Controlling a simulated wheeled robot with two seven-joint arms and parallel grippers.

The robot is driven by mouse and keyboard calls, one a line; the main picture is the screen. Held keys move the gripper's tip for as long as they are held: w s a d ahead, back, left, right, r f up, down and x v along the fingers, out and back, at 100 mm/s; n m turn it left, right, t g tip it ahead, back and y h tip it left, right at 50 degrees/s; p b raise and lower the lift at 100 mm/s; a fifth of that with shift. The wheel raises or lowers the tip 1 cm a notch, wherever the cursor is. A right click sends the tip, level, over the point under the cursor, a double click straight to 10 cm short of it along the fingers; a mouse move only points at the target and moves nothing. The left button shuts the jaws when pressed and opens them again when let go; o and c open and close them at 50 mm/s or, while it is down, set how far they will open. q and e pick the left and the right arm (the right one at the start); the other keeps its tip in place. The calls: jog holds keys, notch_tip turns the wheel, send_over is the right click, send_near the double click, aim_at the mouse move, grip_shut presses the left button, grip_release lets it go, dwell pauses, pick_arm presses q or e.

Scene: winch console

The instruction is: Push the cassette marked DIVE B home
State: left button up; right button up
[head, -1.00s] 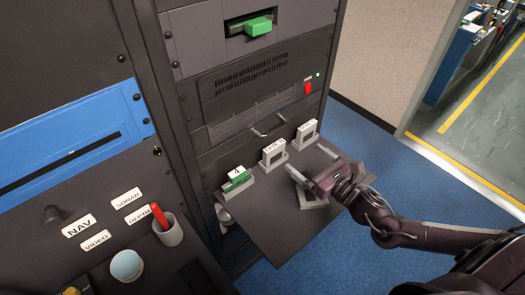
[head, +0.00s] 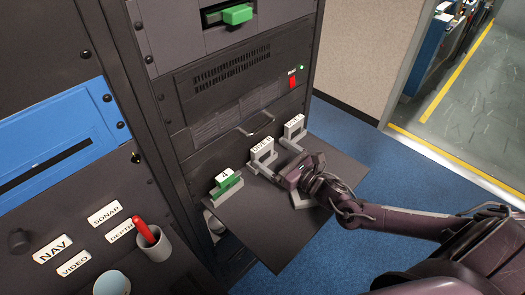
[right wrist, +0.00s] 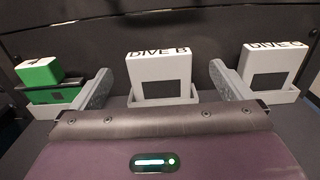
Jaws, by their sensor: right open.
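The cassette marked DIVE B is a light grey block with a dark window, standing upright in a grey holder on the pull-out shelf. It shows in the head view (head: 262,146) and in the middle of the right wrist view (right wrist: 160,76). My right gripper (head: 270,160) is open in front of it. In the right wrist view its two fingers stand apart on the left and right of the cassette, with visible gaps. I cannot tell how far the fingertips reach past its front face. My left gripper is not in view.
A green cassette (head: 226,180) stands left of DIVE B, and DIVE C (right wrist: 268,70) stands right. Another green cassette (head: 236,14) sticks out of a rack slot above. A cup with a red pen (head: 152,243) stands left.

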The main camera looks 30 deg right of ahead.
aim_at(265, 148)
jog(key=x, duration=0.3)
jog(key=shift+w+a+p, duration=0.1)
jog(key=shift+w+p, duration=0.05)
jog(key=shift+p, duration=0.15)
jog(key=shift+c, duration=0.5)
jog(key=c, duration=0.9)
jog(key=shift+c, duration=0.6)
